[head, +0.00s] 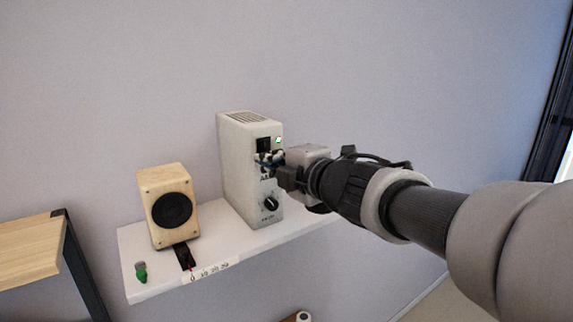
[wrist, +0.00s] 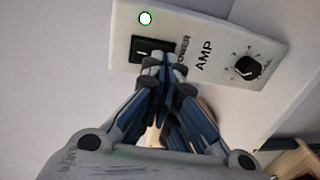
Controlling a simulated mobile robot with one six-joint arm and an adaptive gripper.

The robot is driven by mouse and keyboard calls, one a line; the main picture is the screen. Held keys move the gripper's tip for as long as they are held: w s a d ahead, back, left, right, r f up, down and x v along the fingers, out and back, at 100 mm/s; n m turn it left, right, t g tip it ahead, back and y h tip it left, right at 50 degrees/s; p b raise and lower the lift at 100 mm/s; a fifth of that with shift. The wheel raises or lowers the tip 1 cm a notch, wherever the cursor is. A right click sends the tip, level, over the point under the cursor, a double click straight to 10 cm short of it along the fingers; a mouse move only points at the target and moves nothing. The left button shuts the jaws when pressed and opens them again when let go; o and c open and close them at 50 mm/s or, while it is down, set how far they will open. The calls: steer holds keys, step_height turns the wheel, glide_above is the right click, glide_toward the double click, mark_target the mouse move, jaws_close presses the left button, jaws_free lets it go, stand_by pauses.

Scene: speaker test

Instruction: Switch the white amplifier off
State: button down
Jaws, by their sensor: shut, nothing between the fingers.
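The white amplifier (head: 236,172) stands upright on a white shelf in the head view. In the wrist view its front panel (wrist: 212,22) shows a lit green-rimmed light (wrist: 145,18), a black rocker power switch (wrist: 143,47) and a black knob (wrist: 243,67). The light also glows green in the head view (head: 278,140). My gripper (head: 268,160) is in front of the panel, just below the switch in the head view. In the wrist view its fingertips (wrist: 165,72) are together, empty, and overlap the switch's edge. I cannot tell whether they touch it. The fingers hide part of the panel.
A wooden speaker (head: 170,205) stands on the shelf (head: 283,240) left of the amplifier. A small black piece (head: 184,256) and a green object (head: 141,272) lie near the shelf's front edge. A wooden table (head: 30,248) is at far left. The wall is close behind.

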steer(key=shift+w+a, duration=0.3)
steer(key=shift+w, duration=0.1)
steer(key=shift+f+b, duration=0.15)
steer(key=shift+b, duration=0.15)
